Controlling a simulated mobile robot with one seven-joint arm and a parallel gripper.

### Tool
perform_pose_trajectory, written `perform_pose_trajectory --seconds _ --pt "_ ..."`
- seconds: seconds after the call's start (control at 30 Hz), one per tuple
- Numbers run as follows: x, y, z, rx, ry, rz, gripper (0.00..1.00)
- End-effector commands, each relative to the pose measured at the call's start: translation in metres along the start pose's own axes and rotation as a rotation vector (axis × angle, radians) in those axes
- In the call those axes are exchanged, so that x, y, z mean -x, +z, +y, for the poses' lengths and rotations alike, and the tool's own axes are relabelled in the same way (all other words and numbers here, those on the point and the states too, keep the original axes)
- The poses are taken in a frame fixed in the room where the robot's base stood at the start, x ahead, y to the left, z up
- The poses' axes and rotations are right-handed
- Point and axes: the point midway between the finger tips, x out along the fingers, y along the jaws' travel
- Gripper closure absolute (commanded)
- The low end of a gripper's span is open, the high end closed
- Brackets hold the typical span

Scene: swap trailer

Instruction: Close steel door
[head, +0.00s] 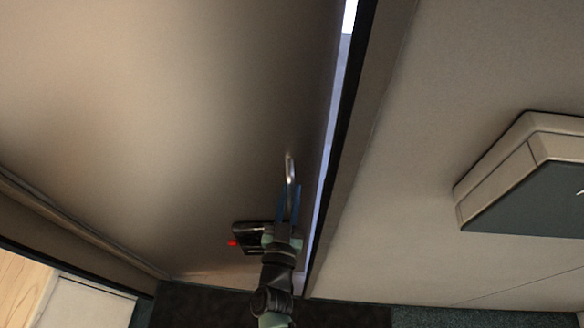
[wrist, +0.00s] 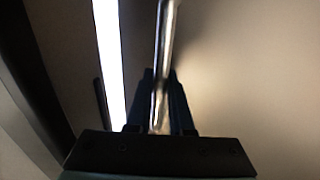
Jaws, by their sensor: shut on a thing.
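The steel door (head: 150,110) is a broad, smooth beige panel filling the left and middle of the head view. A bright strip of light (head: 333,140) shows between its right edge and the dark frame, so the door stands slightly ajar. The door's shiny bar handle (head: 290,168) is near that edge. My gripper (head: 289,195) is at the lower part of the handle. In the wrist view the handle (wrist: 164,50) runs between the two dark fingers of my gripper (wrist: 162,100), which are shut on it. The door panel (wrist: 250,70) lies behind.
A pale wall (head: 430,120) is right of the dark door frame (head: 350,120). A box-like fixture (head: 500,185) with a dark face sticks out from this wall. Wood and a white surface (head: 85,305) show at lower left. The floor at the bottom is dark.

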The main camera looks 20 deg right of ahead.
Motion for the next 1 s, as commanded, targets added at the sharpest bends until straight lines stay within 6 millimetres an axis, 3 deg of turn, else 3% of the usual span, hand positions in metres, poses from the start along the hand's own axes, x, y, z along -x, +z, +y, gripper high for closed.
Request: perform_pose_trajectory --seconds 0.03,0.2,0.33,0.5,0.77,0.8,0.97,1.0 --pt "0.018 -0.004 -0.003 0.003 0.003 -0.014 1.0" --pt "0.068 0.001 -0.002 0.009 0.029 -0.016 1.0" --pt "0.096 0.002 -0.003 0.008 0.029 -0.014 1.0" --pt "0.112 0.001 -0.003 0.006 0.029 -0.011 1.0" --pt "0.113 0.003 -0.004 0.006 0.027 -0.014 1.0" --pt "0.113 0.003 -0.004 0.006 0.027 -0.014 0.79" --pt "0.112 0.002 -0.003 0.006 0.029 -0.011 0.5" --pt "0.111 0.002 -0.003 0.006 0.03 -0.01 0.5"
